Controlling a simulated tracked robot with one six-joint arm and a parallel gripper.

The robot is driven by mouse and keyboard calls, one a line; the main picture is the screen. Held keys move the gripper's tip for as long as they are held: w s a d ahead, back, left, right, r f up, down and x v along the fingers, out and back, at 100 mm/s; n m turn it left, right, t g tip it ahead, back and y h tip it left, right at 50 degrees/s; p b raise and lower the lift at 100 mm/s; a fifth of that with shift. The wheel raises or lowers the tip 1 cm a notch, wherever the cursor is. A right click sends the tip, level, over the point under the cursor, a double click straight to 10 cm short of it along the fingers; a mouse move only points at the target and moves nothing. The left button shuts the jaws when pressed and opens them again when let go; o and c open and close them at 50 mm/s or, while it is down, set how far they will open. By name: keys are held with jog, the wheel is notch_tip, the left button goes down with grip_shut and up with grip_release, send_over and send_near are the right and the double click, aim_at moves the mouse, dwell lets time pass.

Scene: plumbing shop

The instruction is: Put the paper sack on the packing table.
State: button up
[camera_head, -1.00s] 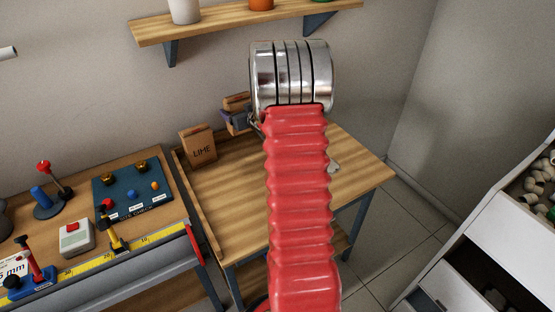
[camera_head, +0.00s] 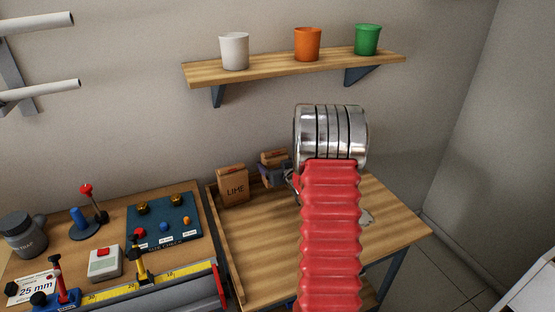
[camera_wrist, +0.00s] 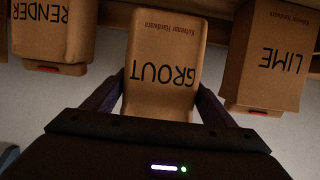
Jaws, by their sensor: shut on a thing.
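A brown paper sack marked GROUT (camera_wrist: 163,62) is between the two dark fingers of my gripper (camera_wrist: 160,100) in the wrist view, upside down in that picture. The fingers press on its sides. In the head view the held sack (camera_head: 270,157) shows beside my gripper (camera_head: 274,173), partly hidden by it, over the back of the wooden table (camera_head: 258,240). I cannot tell from the picture whether its base touches the tabletop. A sack marked LIME (camera_head: 232,186) stands just left of it, also in the wrist view (camera_wrist: 270,55). A RENDER sack (camera_wrist: 52,30) is on the other side.
A workbench (camera_head: 110,207) with gauges and a yellow ruler adjoins the table on the left. A wall shelf (camera_head: 290,68) with white, orange and green cups hangs above.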

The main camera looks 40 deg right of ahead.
jog(key=shift+w+f, duration=0.1)
jog(key=shift+f, duration=0.25)
jog(key=shift+f, duration=0.1)
jog(key=shift+f, duration=1.8)
jog(key=shift+f, duration=0.1)
jog(key=o, duration=2)
jog(key=shift+f, duration=0.15)
jog(key=shift+o, duration=0.2)
